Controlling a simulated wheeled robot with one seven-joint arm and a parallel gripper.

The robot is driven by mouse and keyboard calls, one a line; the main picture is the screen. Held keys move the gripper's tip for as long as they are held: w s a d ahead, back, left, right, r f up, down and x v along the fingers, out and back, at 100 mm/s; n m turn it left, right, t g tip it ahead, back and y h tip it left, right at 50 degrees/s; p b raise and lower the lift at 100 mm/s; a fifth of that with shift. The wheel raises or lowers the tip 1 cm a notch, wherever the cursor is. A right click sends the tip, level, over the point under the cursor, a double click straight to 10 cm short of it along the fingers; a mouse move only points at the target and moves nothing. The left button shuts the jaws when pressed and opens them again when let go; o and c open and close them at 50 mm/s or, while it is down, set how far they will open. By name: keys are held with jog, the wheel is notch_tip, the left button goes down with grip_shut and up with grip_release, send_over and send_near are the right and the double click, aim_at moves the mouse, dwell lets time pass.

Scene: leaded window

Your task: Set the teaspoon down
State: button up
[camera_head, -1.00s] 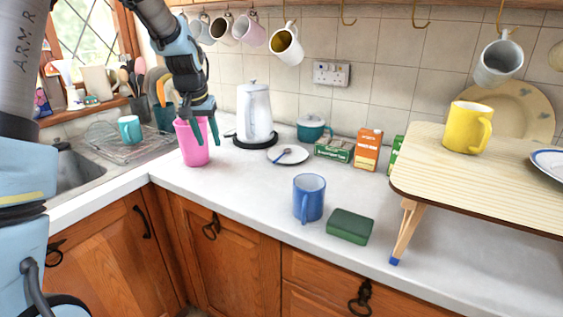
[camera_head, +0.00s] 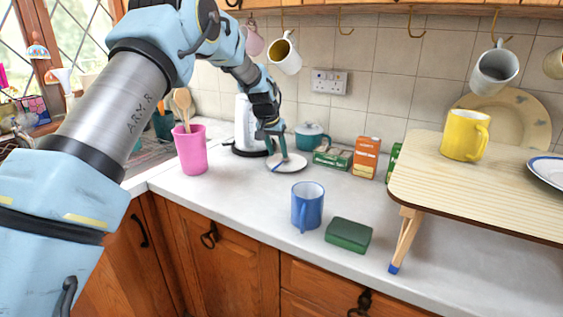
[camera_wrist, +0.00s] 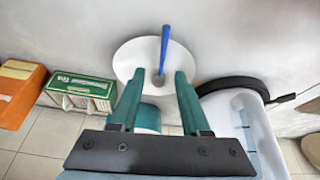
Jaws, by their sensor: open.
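The teaspoon (camera_wrist: 164,52) has a blue handle and a grey bowl. It lies on the white saucer (camera_wrist: 128,60), its handle reaching over the rim in the wrist view. In the head view the teaspoon (camera_head: 277,168) is partly hidden by my fingers, and the saucer (camera_head: 297,164) rests on the worktop. My gripper (camera_wrist: 159,74) is open, with its green fingers pointing down over the saucer, one on each side of the spoon's bowl end. My gripper (camera_head: 277,155) also shows in the head view. I cannot tell whether the fingers touch the spoon.
A white kettle (camera_head: 243,125) and a pink tumbler (camera_head: 191,152) with wooden spoons at its mouth stand to the left. A teal pot (camera_head: 311,137), a green box (camera_head: 333,157) and an orange box (camera_head: 366,157) stand behind and right. A blue mug (camera_head: 307,205) is in front.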

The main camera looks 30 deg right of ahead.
aim_at(281, 163)
jog(key=p+x, duration=0.2)
jog(key=x, duration=0.1)
jog(key=shift+w+d, duration=0.15)
jog(key=shift+w, duration=0.1)
jog(key=shift+w+d+f, duration=0.1)
jog(key=shift+d+f, duration=0.1)
jog(key=shift+f, duration=0.5)
jog(key=shift+f, duration=0.1)
grip_shut()
